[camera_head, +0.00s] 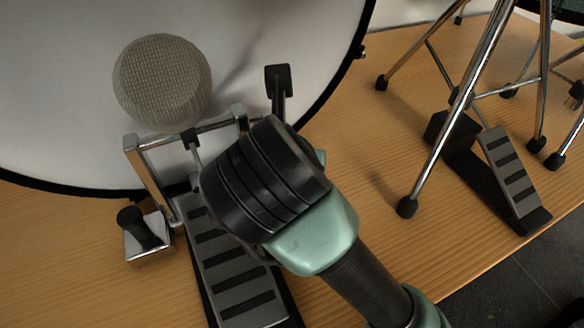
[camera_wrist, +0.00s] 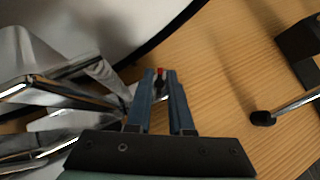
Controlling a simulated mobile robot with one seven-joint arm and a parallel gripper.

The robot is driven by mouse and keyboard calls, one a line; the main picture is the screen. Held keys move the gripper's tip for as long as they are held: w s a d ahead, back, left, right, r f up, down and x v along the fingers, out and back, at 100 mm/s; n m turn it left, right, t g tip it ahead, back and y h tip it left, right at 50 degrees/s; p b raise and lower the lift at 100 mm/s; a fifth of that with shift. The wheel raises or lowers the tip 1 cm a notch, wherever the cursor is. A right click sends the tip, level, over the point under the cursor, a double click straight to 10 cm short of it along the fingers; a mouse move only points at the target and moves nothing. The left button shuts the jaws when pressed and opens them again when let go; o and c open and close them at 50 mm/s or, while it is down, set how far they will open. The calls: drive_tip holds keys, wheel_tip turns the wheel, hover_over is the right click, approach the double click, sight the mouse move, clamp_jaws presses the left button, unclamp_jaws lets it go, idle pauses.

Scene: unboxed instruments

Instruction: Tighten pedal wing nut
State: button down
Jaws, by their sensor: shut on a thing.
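The bass drum pedal stands against the white drum, with a ridged footboard (camera_head: 230,268), a chrome frame (camera_head: 150,175) and a round grey beater (camera_head: 162,80). My wrist covers part of it in the head view and hides my fingers there. In the wrist view my gripper (camera_wrist: 161,76) is shut on a small dark part with a red spot (camera_wrist: 160,73), just right of the pedal's chrome parts (camera_wrist: 40,90). It is probably the wing nut; its wings cannot be made out. A black knob (camera_head: 135,222) on a chrome block shows at the pedal's left.
The white drum (camera_head: 60,110) with its black rim rises directly behind the pedal. At the right stand chrome stand legs (camera_head: 455,110) with black feet and a second ridged pedal (camera_head: 505,170). Bare wooden floor (camera_head: 370,235) lies between the two pedals.

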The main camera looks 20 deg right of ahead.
drive_tip(key=shift+m+h, duration=0.4)
drive_tip(key=shift+m, duration=0.1)
drive_tip(key=c, duration=0.9)
unclamp_jaws()
drive_tip(key=shift+r, duration=0.1)
drive_tip(key=shift+s+a+r+p, duration=0.2)
drive_tip(key=shift+s+r+p, duration=0.05)
drive_tip(key=shift+r+p, duration=0.35)
drive_tip(key=p+v, duration=1.1)
drive_tip(key=p, duration=0.4)
drive_tip(key=shift+s+a+r+p, duration=0.15)
drive_tip(key=shift+r+p, duration=0.05)
drive_tip(key=shift+p, duration=0.2)
